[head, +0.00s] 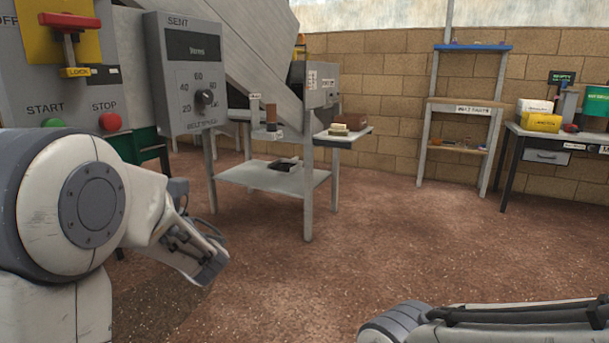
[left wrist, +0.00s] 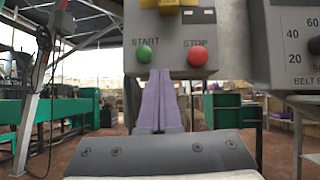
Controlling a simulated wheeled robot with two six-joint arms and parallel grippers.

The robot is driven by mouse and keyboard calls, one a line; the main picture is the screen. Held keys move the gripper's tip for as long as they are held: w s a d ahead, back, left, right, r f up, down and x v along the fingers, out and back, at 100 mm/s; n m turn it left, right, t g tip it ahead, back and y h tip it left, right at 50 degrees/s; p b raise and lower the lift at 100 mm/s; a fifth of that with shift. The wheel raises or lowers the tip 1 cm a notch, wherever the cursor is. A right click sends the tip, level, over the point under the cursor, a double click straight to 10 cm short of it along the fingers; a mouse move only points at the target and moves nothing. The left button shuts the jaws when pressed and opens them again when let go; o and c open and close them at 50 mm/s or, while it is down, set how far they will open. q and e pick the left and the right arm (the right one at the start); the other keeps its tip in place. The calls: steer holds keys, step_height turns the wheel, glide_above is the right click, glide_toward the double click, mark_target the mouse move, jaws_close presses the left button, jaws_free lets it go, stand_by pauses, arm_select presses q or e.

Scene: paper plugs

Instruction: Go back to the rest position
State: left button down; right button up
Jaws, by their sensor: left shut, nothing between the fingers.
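My left gripper (left wrist: 160,74) shows in the left wrist view with its two fingers shut together and nothing between them. It points at a grey control panel (left wrist: 178,58), with its tips just below and between the green START button (left wrist: 144,54) and the red STOP button (left wrist: 198,56). I cannot tell whether the tips touch the panel.
A grey belt-speed box with a dial (head: 204,97) stands beside the panel. A metal table (head: 272,180) is under the chute. A shelf rack (head: 430,142) and a bench with a yellow box (head: 541,122) are at the back right. The brown floor (head: 380,240) in the middle is clear.

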arm_select(q)
steer(key=s+d+f+n+g+h+p, duration=0.3)
steer(key=s+d+f+n+h, duration=0.15)
steer(key=s+f+h, duration=0.3)
steer(key=s+d+f+n+g+h+p, duration=0.35)
steer(key=s+d+f+h, duration=0.2)
steer(key=f, duration=0.25)
steer(key=s+d+f+n+g+h+p, duration=0.1)
steer(key=s+d+n+h, duration=0.1)
steer(key=s+d+h, duration=0.35)
steer(key=s+d+f+n+h+p, duration=0.1)
steer(key=s+d+n+h+p, duration=0.15)
steer(key=d, duration=0.65)
steer(key=s+d+f+n+g+h+p, duration=0.1)
steer(key=s+d+h, duration=0.3)
steer(key=d, duration=0.4)
step_height(320, 180, up, 38)
steer(key=a+p, duration=0.1)
steer(key=p, duration=3.6)
steer(key=shift+w+f, duration=0.25)
steer(key=shift+w, duration=0.2)
